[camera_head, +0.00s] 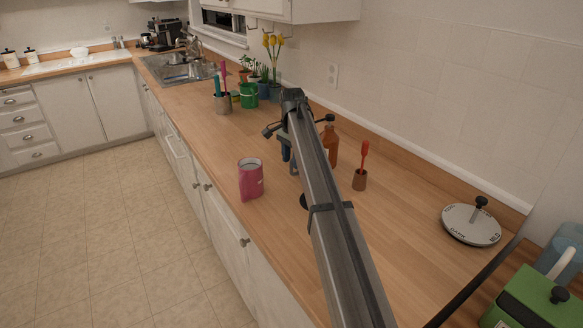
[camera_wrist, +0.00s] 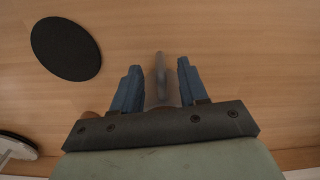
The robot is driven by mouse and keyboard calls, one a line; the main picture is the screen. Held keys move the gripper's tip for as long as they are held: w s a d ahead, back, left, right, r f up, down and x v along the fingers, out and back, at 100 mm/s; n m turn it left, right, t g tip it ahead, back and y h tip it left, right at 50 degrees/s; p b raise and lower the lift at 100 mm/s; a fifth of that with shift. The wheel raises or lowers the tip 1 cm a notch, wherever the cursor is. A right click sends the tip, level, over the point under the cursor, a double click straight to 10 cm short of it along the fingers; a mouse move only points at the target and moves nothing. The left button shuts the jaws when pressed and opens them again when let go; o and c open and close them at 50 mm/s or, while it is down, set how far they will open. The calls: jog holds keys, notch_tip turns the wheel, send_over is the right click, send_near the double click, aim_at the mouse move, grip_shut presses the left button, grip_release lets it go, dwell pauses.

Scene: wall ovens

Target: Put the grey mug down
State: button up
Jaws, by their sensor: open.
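My gripper (camera_wrist: 157,75) is open above the wooden counter, its two blue fingers apart and pointing down. A grey shape, apparently the grey mug (camera_wrist: 160,88), lies between the fingers in the wrist view, with a narrow part like a handle toward the top of the picture. I see a gap on the right; contact on the left is unclear. In the head view my gripper (camera_head: 287,150) is mostly behind my arm, and the mug is largely hidden there. Whether its base touches the counter is hard to tell.
A black disc (camera_wrist: 66,48) lies flat on the counter near my gripper. A pink container (camera_head: 251,180) stands left of my arm. A brown bottle (camera_head: 330,143) and a brown cup with a red-handled tool (camera_head: 360,180) stand to its right.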

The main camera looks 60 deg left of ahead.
notch_tip(320, 180, up, 8)
jog(key=shift+f, duration=0.25)
